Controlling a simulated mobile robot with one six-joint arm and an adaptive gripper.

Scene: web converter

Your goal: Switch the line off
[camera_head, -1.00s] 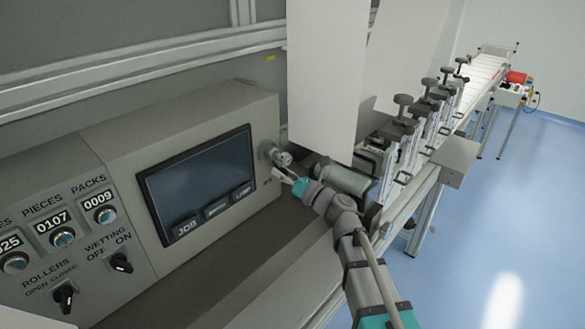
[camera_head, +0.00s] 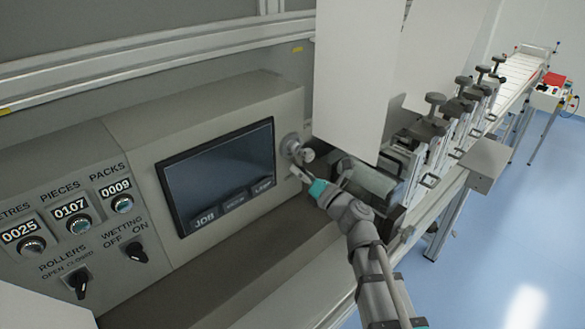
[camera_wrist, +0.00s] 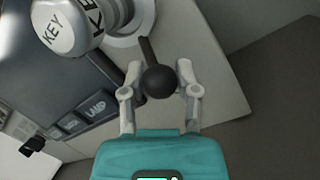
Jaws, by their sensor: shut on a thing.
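A grey control panel (camera_head: 130,140) carries a dark screen (camera_head: 220,170). At the panel's right end is a round switch (camera_head: 291,146); the wrist view shows a white knob marked KEY (camera_wrist: 58,28) there. A short lever with a black ball end (camera_wrist: 160,81) sticks out beside it. My gripper (camera_head: 301,174) is at the right end of the panel. In the wrist view, my gripper (camera_wrist: 160,78) has its fingers on either side of the black ball, shut on it. The ball hides part of the lever.
To the left are counters (camera_head: 72,208), a ROLLERS knob (camera_head: 79,283) and a WETTING knob (camera_head: 133,250). A white sheet (camera_head: 355,80) hangs just right of the panel. Rollers and clamps (camera_head: 430,130) run off to the right. The blue floor is open at right.

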